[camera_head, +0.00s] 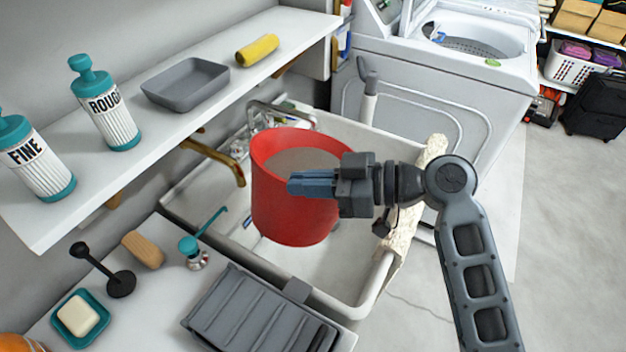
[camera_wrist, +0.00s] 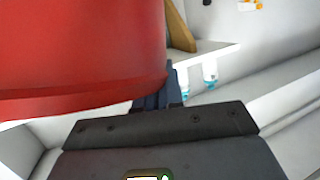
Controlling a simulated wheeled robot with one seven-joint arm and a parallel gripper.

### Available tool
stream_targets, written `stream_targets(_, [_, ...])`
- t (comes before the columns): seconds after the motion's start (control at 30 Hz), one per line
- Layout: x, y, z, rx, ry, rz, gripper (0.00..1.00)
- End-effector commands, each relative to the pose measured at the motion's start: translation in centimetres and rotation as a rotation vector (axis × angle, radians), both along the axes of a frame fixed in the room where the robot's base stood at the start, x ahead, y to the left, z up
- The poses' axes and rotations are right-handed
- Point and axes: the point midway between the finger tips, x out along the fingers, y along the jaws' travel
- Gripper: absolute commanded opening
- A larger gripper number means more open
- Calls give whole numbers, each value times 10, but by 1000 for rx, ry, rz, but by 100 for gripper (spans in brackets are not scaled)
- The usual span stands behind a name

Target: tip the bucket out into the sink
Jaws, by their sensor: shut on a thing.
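A red bucket (camera_head: 290,212) is held roughly upright over the white sink (camera_head: 190,203), in the head view. Its open rim faces up and shows a greyish-brown content or inside surface. My gripper (camera_head: 312,184) comes in from the right and is shut on the bucket's right side near the rim. In the wrist view the bucket (camera_wrist: 80,50) fills the upper left, with the fingers (camera_wrist: 158,88) against its edge. The bucket hides part of the sink basin.
A shelf (camera_head: 130,150) with bottles, a grey tray (camera_head: 186,84) and a yellow roll (camera_head: 257,50) runs above the sink's left. A dark drainboard (camera_head: 258,315), soap dish and brush lie on the front counter. A cloth (camera_head: 408,215) hangs over the right rim. A washing machine (camera_head: 440,80) stands behind.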

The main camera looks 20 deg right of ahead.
Motion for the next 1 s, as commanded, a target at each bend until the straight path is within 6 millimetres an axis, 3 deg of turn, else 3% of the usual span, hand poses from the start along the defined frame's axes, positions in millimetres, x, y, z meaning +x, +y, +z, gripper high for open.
stream_targets(0.73, [-4, 39, 48, 453, 48, 0, 0])
stream_targets(1.0, [-1, 16, 37, 596, 63, -1, 0])
